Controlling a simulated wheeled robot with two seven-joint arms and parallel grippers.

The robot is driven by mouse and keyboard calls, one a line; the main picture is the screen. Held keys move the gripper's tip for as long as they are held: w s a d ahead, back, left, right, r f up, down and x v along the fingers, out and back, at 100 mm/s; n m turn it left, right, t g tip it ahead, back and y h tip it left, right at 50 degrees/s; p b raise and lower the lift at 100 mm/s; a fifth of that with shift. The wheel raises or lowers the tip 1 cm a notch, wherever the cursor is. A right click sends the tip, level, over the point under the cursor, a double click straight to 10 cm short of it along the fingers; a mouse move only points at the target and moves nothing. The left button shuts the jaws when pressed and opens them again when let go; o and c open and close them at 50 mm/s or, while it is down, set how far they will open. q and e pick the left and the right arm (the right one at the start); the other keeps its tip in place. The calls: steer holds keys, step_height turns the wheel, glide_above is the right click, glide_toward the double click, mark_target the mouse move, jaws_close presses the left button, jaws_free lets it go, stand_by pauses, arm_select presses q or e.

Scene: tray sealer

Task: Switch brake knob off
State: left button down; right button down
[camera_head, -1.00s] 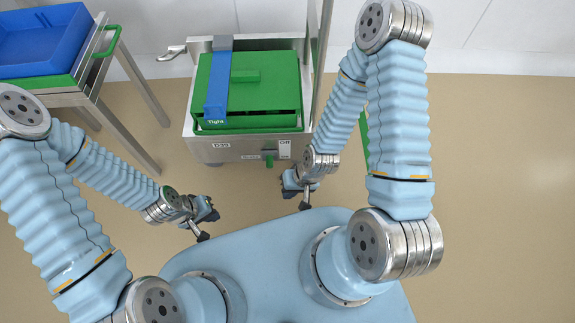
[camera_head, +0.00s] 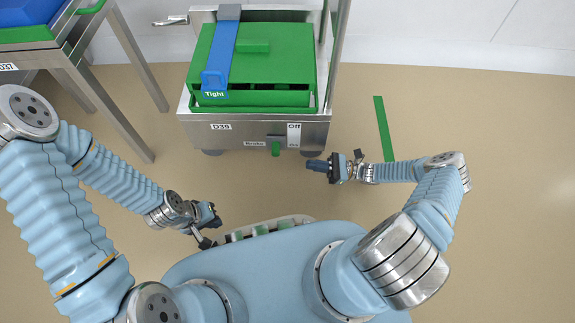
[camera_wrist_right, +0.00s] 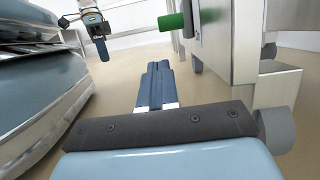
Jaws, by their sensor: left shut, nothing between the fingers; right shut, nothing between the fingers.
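The brake knob (camera_head: 275,148) is a small green handle on the front panel of the steel machine, between the "Brake" label and the "Off" label (camera_head: 293,134). In the right wrist view the green knob (camera_wrist_right: 173,22) sticks out from the machine's face, above and beyond my fingers. My right gripper (camera_head: 312,165) is shut and empty, to the right of the knob and apart from it, its fingers pointing left. Its closed fingers show in the right wrist view (camera_wrist_right: 155,80). My left gripper (camera_head: 210,240) is shut and empty, low and left of the machine.
The machine (camera_head: 200,130), labelled D39, has a green top with a blue "Tight" strap (camera_head: 221,60). A steel table (camera_head: 90,90) with a blue tray (camera_head: 28,12) stands at the left. A green strip (camera_head: 384,128) lies on the floor. The floor at right is clear.

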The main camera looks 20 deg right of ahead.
mark_target(276, 150)
steer(key=shift+d+t, duration=0.4)
steer(key=shift+a+r, duration=0.1)
steer(key=x, duration=0.9)
steer(key=shift+a+p, duration=0.4)
steer(key=shift+w+r, duration=0.1)
step_height(276, 150, up, 6)
steer(key=p, duration=0.3)
steer(key=shift+f, duration=0.25)
